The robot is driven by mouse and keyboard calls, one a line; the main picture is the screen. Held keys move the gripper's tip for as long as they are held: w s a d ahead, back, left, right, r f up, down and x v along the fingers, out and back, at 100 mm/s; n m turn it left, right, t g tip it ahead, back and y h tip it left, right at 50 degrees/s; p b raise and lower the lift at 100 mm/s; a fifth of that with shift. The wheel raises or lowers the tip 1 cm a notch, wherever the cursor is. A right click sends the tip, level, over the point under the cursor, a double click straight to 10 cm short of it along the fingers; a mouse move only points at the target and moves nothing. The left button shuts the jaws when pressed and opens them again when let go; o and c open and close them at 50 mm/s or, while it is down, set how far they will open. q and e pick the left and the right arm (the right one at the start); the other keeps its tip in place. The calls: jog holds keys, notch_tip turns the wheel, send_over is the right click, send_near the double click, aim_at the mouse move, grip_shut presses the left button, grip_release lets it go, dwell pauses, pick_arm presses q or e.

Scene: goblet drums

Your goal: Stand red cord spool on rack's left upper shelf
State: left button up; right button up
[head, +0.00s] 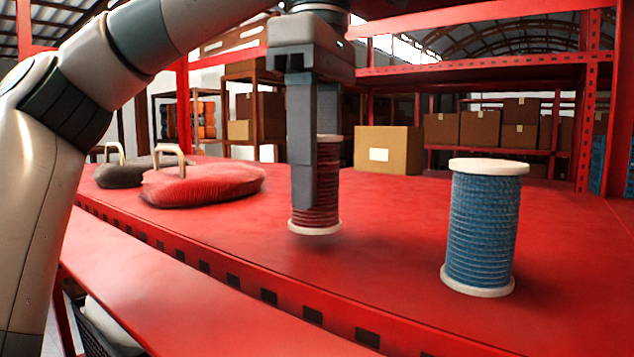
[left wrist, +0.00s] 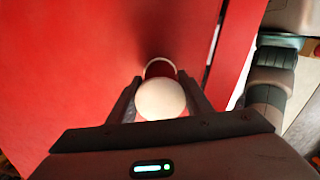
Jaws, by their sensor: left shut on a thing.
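The red cord spool (head: 328,190), with white end discs, is upright over the red shelf surface (head: 390,250) in the middle of the head view. My left gripper (head: 314,195) points down from above and is shut on it, one finger hiding much of its near side. A dark shadow lies just under its lower disc; I cannot tell whether it touches the surface. In the left wrist view, the spool's round white top (left wrist: 160,99) sits between the two fingers (left wrist: 161,92). My right gripper is not in view.
A blue cord spool (head: 482,230) stands to the right. A red cushion-like bag with a handle (head: 205,183) and a dark one (head: 125,173) lie to the left. A cardboard box (head: 388,150) is behind. Red rack posts and beams frame the back. Surface between the spools is clear.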

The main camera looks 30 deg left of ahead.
pick_arm(q)
jog(key=shift+f, duration=0.75)
jog(key=o, duration=1.1)
jog(key=shift+f, duration=0.1)
jog(key=shift+r, duration=0.2)
jog(key=shift+r, duration=5.95)
